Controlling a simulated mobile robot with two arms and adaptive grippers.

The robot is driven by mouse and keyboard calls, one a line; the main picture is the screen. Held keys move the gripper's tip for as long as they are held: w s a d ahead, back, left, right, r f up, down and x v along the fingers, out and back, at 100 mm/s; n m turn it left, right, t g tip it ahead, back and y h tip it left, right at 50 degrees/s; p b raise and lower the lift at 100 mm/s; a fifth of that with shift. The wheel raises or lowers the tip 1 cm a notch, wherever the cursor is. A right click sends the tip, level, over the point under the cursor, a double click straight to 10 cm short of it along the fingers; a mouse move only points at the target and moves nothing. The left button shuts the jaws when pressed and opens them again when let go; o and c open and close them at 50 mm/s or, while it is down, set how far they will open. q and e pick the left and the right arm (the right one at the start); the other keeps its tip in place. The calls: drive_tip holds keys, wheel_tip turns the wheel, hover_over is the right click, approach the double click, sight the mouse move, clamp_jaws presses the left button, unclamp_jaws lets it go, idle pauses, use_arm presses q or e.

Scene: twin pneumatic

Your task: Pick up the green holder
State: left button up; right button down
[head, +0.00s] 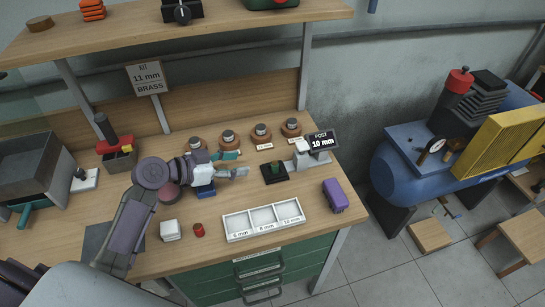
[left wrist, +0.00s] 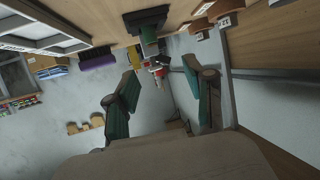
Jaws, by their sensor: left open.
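The green holder (head: 276,165) is a small green block upright on a black square base (head: 275,175) on the wooden bench. In the left wrist view the green holder (left wrist: 149,35) shows at the top, beyond the fingertips, with its black base (left wrist: 146,16) at the picture's top edge. My left gripper (head: 238,170) is just left of the holder, apart from it. In the left wrist view its two green-padded fingers (left wrist: 163,88) are spread with nothing between them. My right gripper is not in view.
A white three-part tray (head: 263,222) lies in front of the holder. Several round brown stands (head: 261,133) line the back. A blue compressor (head: 410,180) stands right of the bench.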

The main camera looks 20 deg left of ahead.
sight(274, 162)
use_arm(q)
drive_tip(key=w+d, duration=0.1)
drive_tip(key=d, duration=0.1)
drive_tip(key=w+d+f+p, duration=0.1)
drive_tip(key=w+d, duration=0.1)
drive_tip(key=shift+f, duration=0.1)
drive_tip(key=shift+w+d+f+p, duration=0.3)
drive_tip(key=shift+w+d+f, duration=0.15)
drive_tip(key=shift+w+f, duration=0.25)
drive_tip(key=shift+w+d, duration=0.1)
drive_tip(key=shift+w, duration=0.15)
drive_tip(key=p+x, duration=0.1)
drive_tip(key=x, duration=0.1)
drive_tip(key=p+x, duration=0.1)
drive_tip(key=x, duration=0.1)
drive_tip(key=shift+s+d+f, duration=0.15)
drive_tip(key=shift+s+d, duration=0.05)
drive_tip(key=shift+d, duration=0.05)
drive_tip(key=shift+w+d+f, duration=0.3)
drive_tip(key=shift+w+f, duration=0.05)
drive_tip(key=shift+w, duration=0.05)
drive_tip(key=shift+a, duration=0.1)
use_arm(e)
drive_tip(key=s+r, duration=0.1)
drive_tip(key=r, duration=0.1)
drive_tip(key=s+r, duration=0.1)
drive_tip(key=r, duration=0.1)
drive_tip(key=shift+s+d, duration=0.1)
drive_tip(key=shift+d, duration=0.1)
